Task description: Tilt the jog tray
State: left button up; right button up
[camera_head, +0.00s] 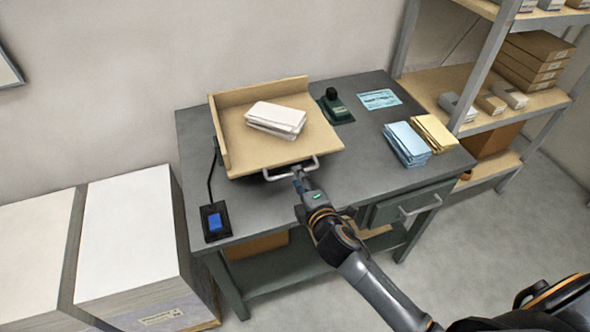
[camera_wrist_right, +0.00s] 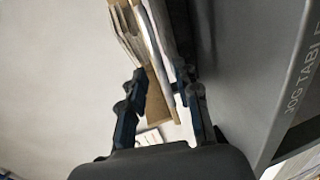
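The jog tray (camera_head: 234,142) is a tan wooden tray with raised walls at its back and left, on the grey table. A loose, uneven stack of white paper (camera_head: 276,116) lies in it. A pale bar handle (camera_head: 281,172) is on its front edge. My right gripper (camera_head: 298,174) reaches in from the front right, with its fingertips at the handle's right part. In the right wrist view, the two dark fingers (camera_wrist_right: 160,76) stand apart, with the tray and paper beyond and between them. Whether they touch the handle is unclear. My left gripper is not in view.
The grey table (camera_head: 365,152) also holds a blue-button switch box (camera_head: 215,222), a dark green device (camera_head: 335,106), a light-blue card (camera_head: 379,99), blue packs (camera_head: 407,146) and yellow packs (camera_head: 434,134). White paper stacks (camera_head: 125,235) stand left; shelves (camera_head: 420,88) stand right.

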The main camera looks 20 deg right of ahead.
jog(key=shift+x, duration=1.95)
grip_shut()
